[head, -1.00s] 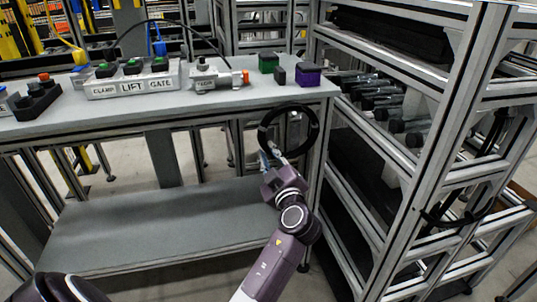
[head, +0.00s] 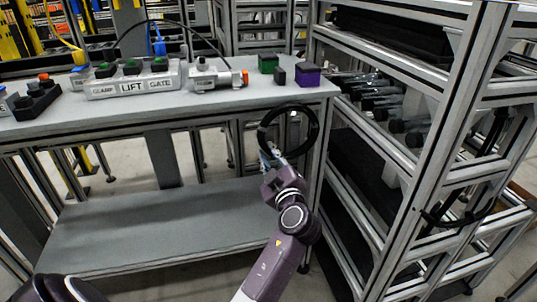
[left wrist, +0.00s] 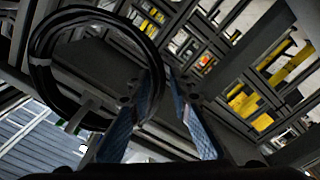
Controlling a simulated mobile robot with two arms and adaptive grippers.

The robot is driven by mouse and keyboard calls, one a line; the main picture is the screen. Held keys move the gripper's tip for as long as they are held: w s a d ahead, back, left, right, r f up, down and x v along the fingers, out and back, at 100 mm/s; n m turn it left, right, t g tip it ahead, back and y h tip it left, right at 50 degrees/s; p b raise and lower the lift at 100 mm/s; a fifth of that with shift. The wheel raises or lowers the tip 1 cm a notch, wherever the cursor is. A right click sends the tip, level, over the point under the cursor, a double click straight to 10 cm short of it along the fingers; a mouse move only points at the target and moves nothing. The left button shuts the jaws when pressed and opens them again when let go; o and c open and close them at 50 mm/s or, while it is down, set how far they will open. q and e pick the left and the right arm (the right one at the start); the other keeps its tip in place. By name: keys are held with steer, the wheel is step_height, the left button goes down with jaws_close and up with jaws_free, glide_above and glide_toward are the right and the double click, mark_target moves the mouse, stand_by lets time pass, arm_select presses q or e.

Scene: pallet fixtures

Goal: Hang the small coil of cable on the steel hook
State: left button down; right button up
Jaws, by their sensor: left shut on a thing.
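The small coil of cable (head: 316,128) is a black ring, upright in front of the right end of the workbench. My left gripper (head: 268,154) is shut on the coil's lower left edge. In the left wrist view the coil (left wrist: 40,75) fills the left side, and its near edge lies at the blue fingertips of the left gripper (left wrist: 168,78). A short grey bar (left wrist: 84,115) shows within the ring there. A small pale piece shows inside the ring in the head view. I cannot tell whether either is the steel hook, or whether the coil touches it. My right gripper is out of view.
The workbench (head: 200,106) carries a CLAMP/LIFT/GATE button box (head: 132,84), a grey fixture (head: 215,77), a green box (head: 268,63) and a purple box (head: 307,76). Its lower shelf (head: 150,225) is bare. A metal-framed rack (head: 455,110) stands close on the right.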

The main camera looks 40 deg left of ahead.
arm_select(q)
steer(key=shift+f, duration=0.3)
steer(key=c, duration=1.7)
jaws_free()
steer(key=shift+a, duration=0.15)
steer(key=shift+r, duration=0.1)
steer(key=v, duration=0.7)
steer(key=shift+s+d, duration=0.2)
steer(key=shift+d, duration=0.05)
